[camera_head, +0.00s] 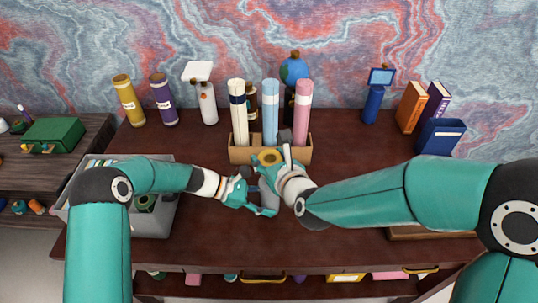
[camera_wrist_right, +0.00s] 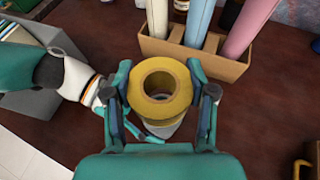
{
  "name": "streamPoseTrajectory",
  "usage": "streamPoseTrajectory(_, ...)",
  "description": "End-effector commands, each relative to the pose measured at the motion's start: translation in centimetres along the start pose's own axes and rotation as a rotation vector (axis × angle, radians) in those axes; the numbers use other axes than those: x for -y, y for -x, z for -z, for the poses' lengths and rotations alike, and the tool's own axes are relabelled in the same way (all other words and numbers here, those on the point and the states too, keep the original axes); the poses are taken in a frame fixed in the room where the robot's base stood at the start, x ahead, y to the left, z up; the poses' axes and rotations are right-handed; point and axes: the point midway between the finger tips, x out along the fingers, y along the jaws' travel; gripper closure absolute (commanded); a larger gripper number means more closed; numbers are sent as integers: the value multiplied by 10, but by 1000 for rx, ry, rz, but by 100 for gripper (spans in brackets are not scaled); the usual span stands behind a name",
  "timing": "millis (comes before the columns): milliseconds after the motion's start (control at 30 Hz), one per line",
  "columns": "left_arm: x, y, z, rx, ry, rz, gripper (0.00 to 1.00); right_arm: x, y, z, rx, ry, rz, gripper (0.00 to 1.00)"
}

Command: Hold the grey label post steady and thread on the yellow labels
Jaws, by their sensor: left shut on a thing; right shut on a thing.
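My right gripper (camera_wrist_right: 160,80) is shut on a yellow label (camera_wrist_right: 141,90), a thick ring with an open hole, seen from above in the right wrist view. The grey label post (camera_head: 266,191) stands below the ring, mostly hidden. My left gripper (camera_head: 258,203) is shut on the post low down, from the left. Whether the ring is around the post or only above it, I cannot tell.
A tan holder (camera_head: 240,156) with white, blue and pink rolls stands just behind the grippers. A grey bin (camera_head: 152,222) is at the left, partly under my left arm. Bottles and books line the back.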

Motion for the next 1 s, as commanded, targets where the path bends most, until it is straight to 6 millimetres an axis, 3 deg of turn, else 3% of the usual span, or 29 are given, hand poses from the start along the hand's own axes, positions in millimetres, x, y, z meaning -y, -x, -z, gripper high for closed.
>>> streamPoseTrajectory(1000, 0, 0, 0, 0, 0, 0, 64, 0, -15, 36, 0, 1, 0, 84)
